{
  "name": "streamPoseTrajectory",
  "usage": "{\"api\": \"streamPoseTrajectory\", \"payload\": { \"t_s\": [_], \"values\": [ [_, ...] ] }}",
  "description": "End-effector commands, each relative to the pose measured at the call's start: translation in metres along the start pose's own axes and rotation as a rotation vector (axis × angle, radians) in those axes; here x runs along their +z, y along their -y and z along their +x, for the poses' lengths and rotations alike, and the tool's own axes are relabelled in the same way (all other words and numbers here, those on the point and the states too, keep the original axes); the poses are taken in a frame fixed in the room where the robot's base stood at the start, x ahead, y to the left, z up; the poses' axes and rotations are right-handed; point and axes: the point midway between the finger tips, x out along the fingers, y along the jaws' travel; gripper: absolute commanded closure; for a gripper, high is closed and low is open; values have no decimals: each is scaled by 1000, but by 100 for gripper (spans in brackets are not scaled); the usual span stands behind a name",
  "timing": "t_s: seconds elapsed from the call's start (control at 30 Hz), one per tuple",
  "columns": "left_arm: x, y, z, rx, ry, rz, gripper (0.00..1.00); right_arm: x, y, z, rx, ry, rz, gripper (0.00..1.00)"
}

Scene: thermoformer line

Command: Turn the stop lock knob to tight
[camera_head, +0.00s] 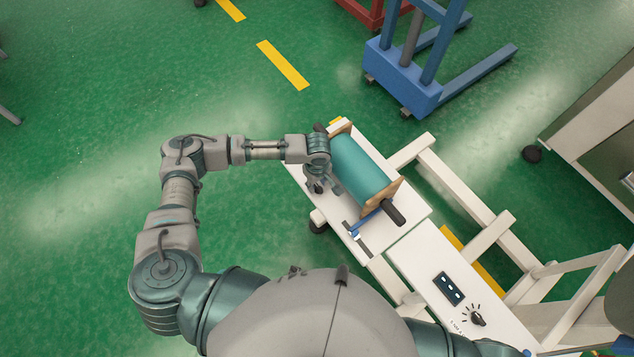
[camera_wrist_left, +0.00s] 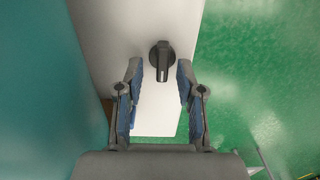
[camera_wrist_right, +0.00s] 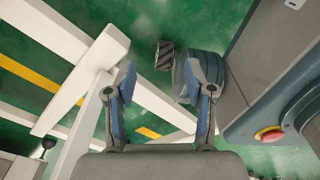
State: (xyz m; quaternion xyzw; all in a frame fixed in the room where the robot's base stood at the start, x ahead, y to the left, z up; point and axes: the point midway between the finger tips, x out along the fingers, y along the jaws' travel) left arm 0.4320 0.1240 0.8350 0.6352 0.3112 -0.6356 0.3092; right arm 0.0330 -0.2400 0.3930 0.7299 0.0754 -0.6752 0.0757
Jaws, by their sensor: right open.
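A black knob (camera_wrist_left: 161,58) sits on the white table top (camera_wrist_left: 118,28) in the left wrist view, its bar pointing down toward my gripper. My left gripper (camera_wrist_left: 159,82) is open, with one blue-padded finger on each side of the knob's bar; I cannot tell whether they touch it. In the head view the left gripper (camera_head: 320,183) is over the table's left edge beside the teal roll (camera_head: 362,170) and largely hides this knob. My right gripper (camera_wrist_right: 160,72) is open and empty in the right wrist view.
A second black knob (camera_head: 477,318) with tick marks and a dark switch panel (camera_head: 449,289) are on the nearer white table (camera_head: 425,262). A red button (camera_wrist_right: 269,134) is near my right gripper. Green floor is free on the left.

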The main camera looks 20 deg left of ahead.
Motion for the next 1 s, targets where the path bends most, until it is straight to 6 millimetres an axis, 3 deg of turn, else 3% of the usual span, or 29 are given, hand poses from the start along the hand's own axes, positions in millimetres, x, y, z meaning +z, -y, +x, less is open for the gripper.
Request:
{"api": "streamPoseTrajectory", "payload": {
  "t_s": [0.3, 0.43, 0.47, 0.83, 0.9, 1.0],
  "values": [
    [-1, 1, 2, 1, 0, 0, 65, -8, -3, -1, 4, -11, 2, 46],
    [0, 1, 2, 1, 0, 0, 98, -6, -3, 0, 4, -8, 2, 46],
    [0, 1, 2, 1, 0, 0, 100, -5, -3, 0, 4, -6, 2, 46],
    [0, 1, 0, -1, 1, 14, 100, 7, -4, -10, 4, 0, -3, 46],
    [0, 1, -2, -2, 2, 26, 100, 12, -4, -18, 5, 5, -4, 46],
    [2, 1, -4, -3, 5, 52, 100, 4, -5, -37, 5, -4, -4, 46]
  ]
}}
